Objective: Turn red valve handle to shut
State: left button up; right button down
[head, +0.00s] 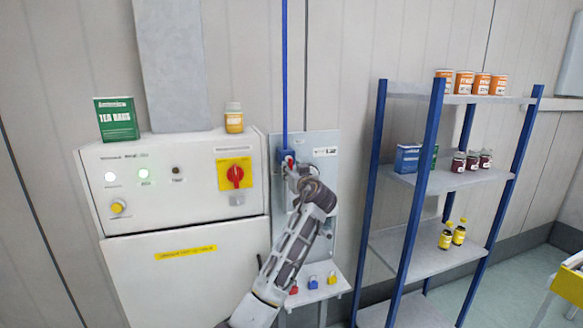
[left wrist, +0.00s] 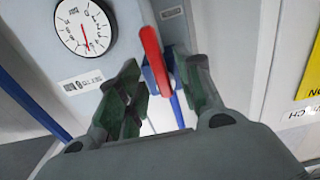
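The red valve handle (left wrist: 153,58) stands out in the left wrist view between the two fingers of my left gripper (left wrist: 162,68). The fingers are apart, with a gap on each side of the handle; contact is not clear. In the head view only a small red part of the handle (head: 289,161) shows beside the blue valve body (head: 285,155), under the blue pipe (head: 285,70). My left gripper (head: 294,170) is up at the valve there and hides most of it. My right gripper is in neither view.
A white cabinet (head: 180,285) with a red rotary switch (head: 235,175) stands left of the valve panel (head: 325,180). A round gauge (left wrist: 84,27) is beside the handle. Several padlocks (head: 313,282) are on a ledge below. A blue-post shelf rack (head: 420,200) stands right.

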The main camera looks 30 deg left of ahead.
pick_arm(q)
jog(key=shift+w+a, duration=0.4)
jog(key=shift+a, duration=0.1)
jog(key=shift+c, duration=0.4)
grip_shut()
